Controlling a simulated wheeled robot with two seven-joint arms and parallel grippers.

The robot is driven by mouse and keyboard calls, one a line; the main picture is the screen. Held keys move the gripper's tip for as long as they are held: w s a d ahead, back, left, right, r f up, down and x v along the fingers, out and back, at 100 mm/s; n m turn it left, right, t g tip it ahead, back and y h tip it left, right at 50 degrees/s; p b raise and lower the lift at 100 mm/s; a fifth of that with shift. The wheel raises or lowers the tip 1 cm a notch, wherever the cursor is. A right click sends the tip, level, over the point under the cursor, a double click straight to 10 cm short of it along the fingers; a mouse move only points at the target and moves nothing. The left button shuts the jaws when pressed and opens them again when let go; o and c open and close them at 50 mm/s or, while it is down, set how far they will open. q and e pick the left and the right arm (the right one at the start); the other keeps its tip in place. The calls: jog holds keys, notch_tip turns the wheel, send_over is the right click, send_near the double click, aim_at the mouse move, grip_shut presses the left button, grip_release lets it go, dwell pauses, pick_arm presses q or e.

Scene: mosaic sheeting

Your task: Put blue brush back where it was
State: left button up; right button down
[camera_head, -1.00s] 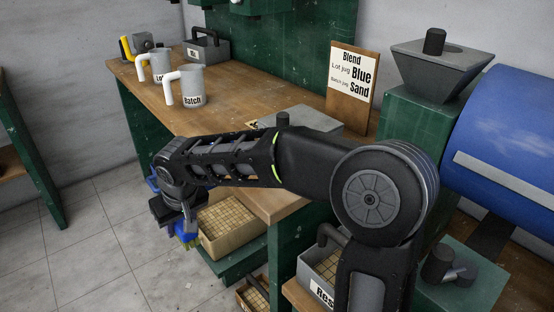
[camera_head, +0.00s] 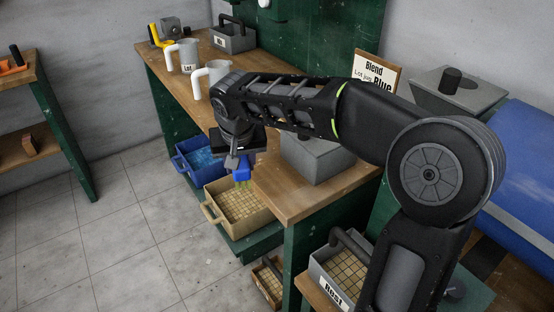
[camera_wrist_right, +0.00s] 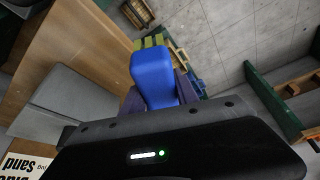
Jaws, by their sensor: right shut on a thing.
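The blue brush (camera_head: 242,168) is held by my right gripper (camera_head: 233,160), above the front edge of the wooden workbench and the tan tile bin. In the right wrist view the blue brush (camera_wrist_right: 154,76) fills the space between the dark fingers of my right gripper (camera_wrist_right: 158,95), with yellow-green bristles at its far end. The right gripper is shut on it. My left gripper is in neither view.
Below the brush, a tan bin (camera_head: 211,209) of sandy tiles and a blue bin (camera_head: 183,165) stand on a low green shelf. White-handled jugs (camera_head: 188,56) and a grey caddy (camera_head: 234,39) stand on the workbench (camera_head: 290,205). A grey block (camera_head: 318,160) sits beside my arm.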

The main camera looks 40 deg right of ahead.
pick_arm(q)
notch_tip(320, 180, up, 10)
jog(key=p, duration=0.7)
pick_arm(e)
jog(key=s+d+r+m, duration=0.2)
jog(key=d+r, duration=0.2)
jog(key=r, duration=0.2)
jog(key=s+d+r+m+h, duration=0.1)
jog(key=s+d+r+m, duration=0.1)
jog(key=r, duration=0.5)
jog(key=shift+d+r+g+h, duration=0.3)
jog(key=shift+d+g, duration=0.1)
jog(key=shift+d, duration=0.5)
jog(key=shift+w, duration=0.1)
send_over(278, 179)
jog(key=s+a, duration=0.1)
notch_tip(278, 179, down, 14)
jog(key=shift+r, duration=0.2)
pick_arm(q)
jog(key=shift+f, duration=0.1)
pick_arm(e)
jog(key=shift+f, duration=2.2)
